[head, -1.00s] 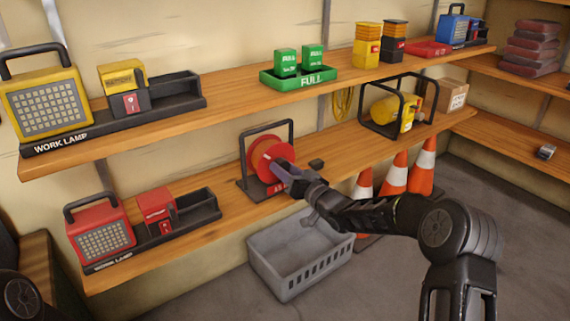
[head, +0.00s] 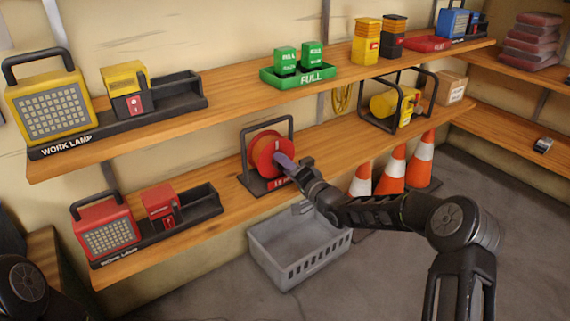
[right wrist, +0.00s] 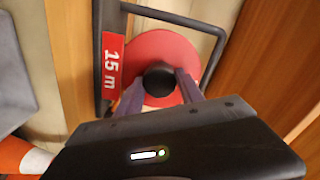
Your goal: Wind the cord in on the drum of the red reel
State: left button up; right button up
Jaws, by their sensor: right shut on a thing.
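The red reel (head: 263,146) stands upright in a black frame on the lower shelf, with its round red face towards me. My right gripper (head: 281,161) reaches in from the right to the reel's face. In the right wrist view its two purple fingers are shut on a round black knob (right wrist: 159,79) in front of the disc. The gripper partly hides the reel. I cannot make out the reel's cord. My left gripper is out of view.
A yellow reel (head: 384,105) in a black frame stands further right on the same shelf. A red work lamp (head: 107,239) is to the left. The upper shelf (head: 232,98) runs above. A grey crate (head: 300,265) and orange cones (head: 392,172) stand on the floor below.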

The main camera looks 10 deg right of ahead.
dwell(0.4)
jog(key=o, duration=1.4)
jog(key=p+v, duration=0.1)
jog(key=v, duration=0.7)
jog(key=shift+w, duration=0.1)
